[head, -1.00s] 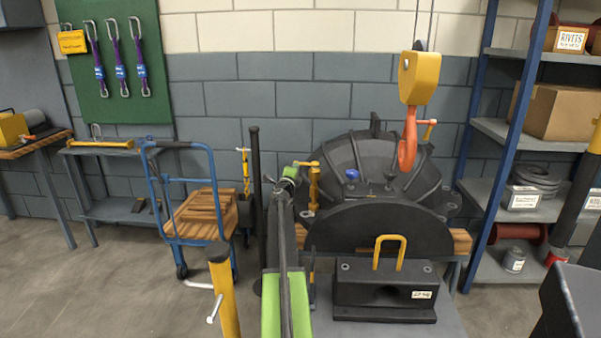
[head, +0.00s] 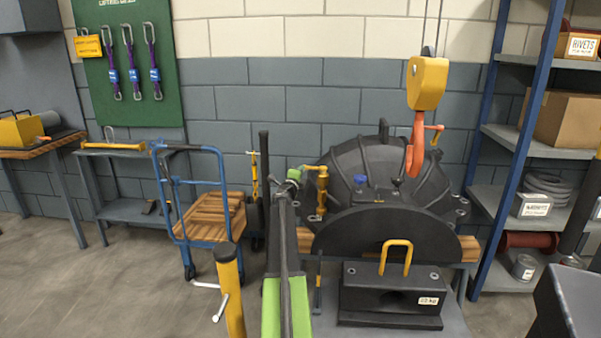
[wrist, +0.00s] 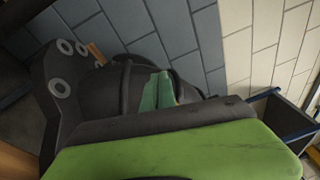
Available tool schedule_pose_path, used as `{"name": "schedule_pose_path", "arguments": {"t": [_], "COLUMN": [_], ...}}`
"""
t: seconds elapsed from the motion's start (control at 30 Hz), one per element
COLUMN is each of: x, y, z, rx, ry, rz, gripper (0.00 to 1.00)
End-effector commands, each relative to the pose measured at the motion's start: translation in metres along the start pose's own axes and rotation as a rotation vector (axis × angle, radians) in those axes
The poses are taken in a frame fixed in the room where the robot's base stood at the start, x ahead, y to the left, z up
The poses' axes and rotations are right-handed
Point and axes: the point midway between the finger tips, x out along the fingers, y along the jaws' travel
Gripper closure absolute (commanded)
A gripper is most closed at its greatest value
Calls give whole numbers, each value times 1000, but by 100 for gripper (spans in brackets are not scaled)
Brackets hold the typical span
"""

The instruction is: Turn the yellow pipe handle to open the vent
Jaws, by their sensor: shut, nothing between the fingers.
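The yellow pipe (head: 321,188) stands upright at the left side of the dark round casing (head: 385,172). A short yellow crosspiece, the handle (head: 316,168), sits at its top. My gripper (head: 294,173) is just left of the handle in the head view, with a small gap in the picture; I cannot tell the depth between them. In the wrist view my gripper (wrist: 160,91) has its green fingertips together with nothing between them. The casing's dark flange with round bolt holes (wrist: 59,88) shows at the left there. The yellow pipe is not recognisable in the wrist view.
An orange crane hook (head: 416,145) hangs over the casing. A black block (head: 390,295) with a yellow loop stands in front. A blue cart (head: 215,195) is left, a yellow post (head: 231,290) nearer, shelves (head: 500,190) right. Floor at left is clear.

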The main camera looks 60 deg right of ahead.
Motion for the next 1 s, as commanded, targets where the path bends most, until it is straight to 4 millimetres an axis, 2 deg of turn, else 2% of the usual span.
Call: {"name": "schedule_pose_path", "arguments": {"t": [0.03, 0.17, 0.7, 0.83, 1.0], "x": [7, -7, -142, -163, -176], "y": [-2, -3, -3, -3, -3], "z": [0, -1, -2, -1, -1], "rx": [-6, -7, -2, -1, 0], "ry": [-3, -2, -1, -1, 1], "rz": [-1, -2, -4, -4, -4], "gripper": [100, 100, 100, 100, 100]}}
